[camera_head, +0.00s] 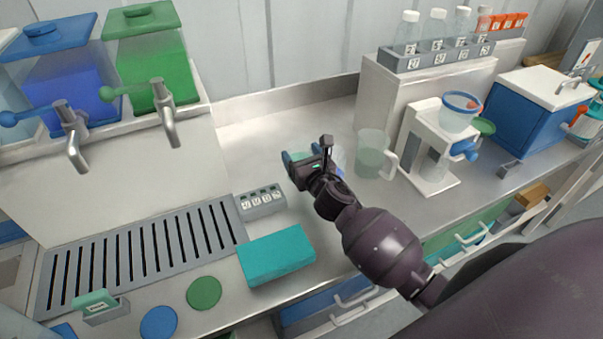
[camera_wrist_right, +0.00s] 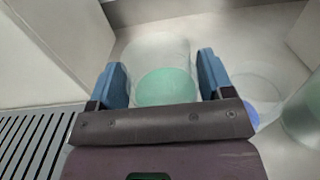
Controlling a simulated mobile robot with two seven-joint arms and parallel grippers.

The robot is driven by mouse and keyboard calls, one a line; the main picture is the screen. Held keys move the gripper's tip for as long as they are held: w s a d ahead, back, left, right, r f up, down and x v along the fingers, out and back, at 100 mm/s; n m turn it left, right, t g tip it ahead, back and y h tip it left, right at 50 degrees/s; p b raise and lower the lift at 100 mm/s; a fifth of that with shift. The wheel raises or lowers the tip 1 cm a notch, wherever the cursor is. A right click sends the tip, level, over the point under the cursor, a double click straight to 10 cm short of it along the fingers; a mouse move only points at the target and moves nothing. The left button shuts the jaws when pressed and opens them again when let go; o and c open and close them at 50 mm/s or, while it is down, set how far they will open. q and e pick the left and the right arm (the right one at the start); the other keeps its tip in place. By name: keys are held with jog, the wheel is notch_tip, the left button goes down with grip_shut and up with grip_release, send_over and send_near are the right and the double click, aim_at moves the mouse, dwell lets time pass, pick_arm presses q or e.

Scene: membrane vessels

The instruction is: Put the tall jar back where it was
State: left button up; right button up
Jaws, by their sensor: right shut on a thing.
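My right gripper (camera_head: 298,168) is low over the counter in the head view, left of the clear jug. In the right wrist view its blue fingers (camera_wrist_right: 162,82) are on either side of a clear jar (camera_wrist_right: 158,48) with a green bottom or contents, and are shut on it. The arm and gripper hide most of this jar in the head view. A second clear vessel (camera_wrist_right: 262,82) with blue at its bottom stands to the right in the wrist view. I cannot tell from these views which is taller. My left gripper is not in view.
A clear jug (camera_head: 371,158) stands right of the gripper. A grey slotted holder (camera_head: 262,203) and a teal block (camera_head: 277,256) are at its left and front. Blue and green dispensers (camera_head: 153,62) stand above a drain grate (camera_head: 150,255). Counter behind the gripper is bare.

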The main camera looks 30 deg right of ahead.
notch_tip(320, 180, down, 5)
jog(key=shift+r+b, duration=0.1)
jog(key=shift+b, duration=0.7)
jog(key=shift+f, duration=0.2)
jog(key=o, duration=1.1)
jog(key=shift+c, duration=0.2)
jog(key=shift+r, duration=0.1)
